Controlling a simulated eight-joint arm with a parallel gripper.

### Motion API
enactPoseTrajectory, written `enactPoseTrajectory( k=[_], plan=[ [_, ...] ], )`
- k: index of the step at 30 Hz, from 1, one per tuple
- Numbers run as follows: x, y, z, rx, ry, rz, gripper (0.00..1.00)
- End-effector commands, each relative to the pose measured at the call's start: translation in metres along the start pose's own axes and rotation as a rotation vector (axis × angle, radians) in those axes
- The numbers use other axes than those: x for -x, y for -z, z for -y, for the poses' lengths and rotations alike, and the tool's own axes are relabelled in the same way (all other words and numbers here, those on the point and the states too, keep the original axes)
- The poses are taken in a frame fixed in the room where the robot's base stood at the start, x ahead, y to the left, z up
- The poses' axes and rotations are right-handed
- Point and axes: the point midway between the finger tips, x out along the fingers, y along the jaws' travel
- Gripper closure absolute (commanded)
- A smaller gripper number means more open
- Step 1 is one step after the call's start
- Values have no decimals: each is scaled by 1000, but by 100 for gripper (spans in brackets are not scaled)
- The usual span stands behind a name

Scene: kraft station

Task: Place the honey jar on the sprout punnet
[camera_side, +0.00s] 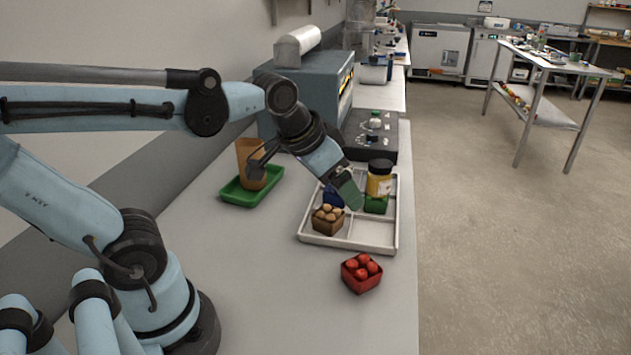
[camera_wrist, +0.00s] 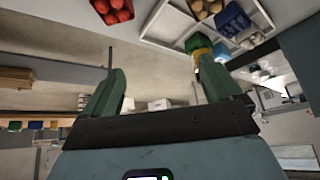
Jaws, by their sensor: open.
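The honey jar (camera_side: 379,181), with a dark lid and a yellow label, stands upright on the green sprout punnet (camera_side: 376,206) in the back right part of the white tray. The jar hides the punnet's contents. In the wrist view the jar (camera_wrist: 203,51) shows beside the right finger, with the green punnet (camera_wrist: 196,41) behind it. My gripper (camera_side: 355,198) is just left of the jar in the side view, its green fingers pointing down to the right. In the wrist view the fingers (camera_wrist: 158,78) are apart with nothing between them.
The white tray (camera_side: 351,243) also holds a brown punnet of round tan items (camera_side: 328,219) and a blue punnet (camera_side: 333,197). Its front right cell is empty. A red punnet of red items (camera_side: 361,273) stands in front. A green tray (camera_side: 243,196) with a brown container (camera_side: 250,163) is left.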

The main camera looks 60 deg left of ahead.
Motion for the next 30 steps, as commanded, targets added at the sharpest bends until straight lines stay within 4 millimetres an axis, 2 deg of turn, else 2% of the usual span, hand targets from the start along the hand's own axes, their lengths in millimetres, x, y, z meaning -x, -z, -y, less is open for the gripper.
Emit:
enactPoseTrajectory(
  k=[1,3,8,30],
  plan=[
    [-3,-13,-3,10,-3,-20,8],
    [-6,-24,-6,24,-6,-44,8],
    [-11,-38,-10,41,-11,-74,8],
    [-11,-39,-10,44,-11,-78,8]
  ],
)
